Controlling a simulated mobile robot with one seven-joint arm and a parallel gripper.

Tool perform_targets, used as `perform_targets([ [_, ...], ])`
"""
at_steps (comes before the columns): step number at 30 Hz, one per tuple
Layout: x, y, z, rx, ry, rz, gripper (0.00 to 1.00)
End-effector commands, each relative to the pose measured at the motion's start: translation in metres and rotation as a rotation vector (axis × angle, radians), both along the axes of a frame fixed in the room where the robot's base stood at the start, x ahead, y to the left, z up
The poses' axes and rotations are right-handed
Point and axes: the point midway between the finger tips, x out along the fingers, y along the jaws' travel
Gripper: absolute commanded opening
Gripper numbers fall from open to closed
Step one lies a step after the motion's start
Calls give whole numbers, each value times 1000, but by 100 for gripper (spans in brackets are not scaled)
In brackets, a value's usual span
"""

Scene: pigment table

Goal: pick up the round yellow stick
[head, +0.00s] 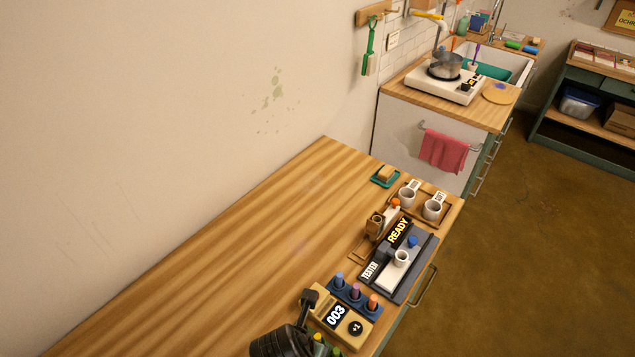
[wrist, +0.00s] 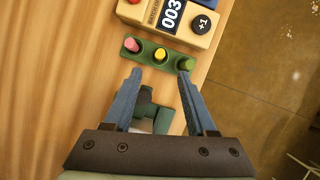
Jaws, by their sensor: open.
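The round yellow stick (wrist: 160,54) stands in the middle of a small green rack (wrist: 145,50) on the wooden table, seen from above in the wrist view. A pink stick (wrist: 131,44) stands to its left and a green stick (wrist: 187,65) to its right. My gripper (wrist: 160,72) is open and empty. The yellow stick shows between the lines of the two fingers, just beyond their tips. The right fingertip appears close to the green stick; I cannot tell whether it touches. In the head view my dark arm mostly hides the rack.
A beige counter box (head: 335,315) reading 003 stands just past the rack. A green object (wrist: 150,113) lies between my fingers' bases in the wrist view. The table's left side (head: 220,270) is clear.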

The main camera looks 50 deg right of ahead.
Motion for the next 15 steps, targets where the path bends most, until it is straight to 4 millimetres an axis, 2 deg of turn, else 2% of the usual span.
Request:
perform_targets([
  [4,2,-7,-17,1,0,-2,57],
  [15,7,-20,-36,1,-1,-3,57],
])
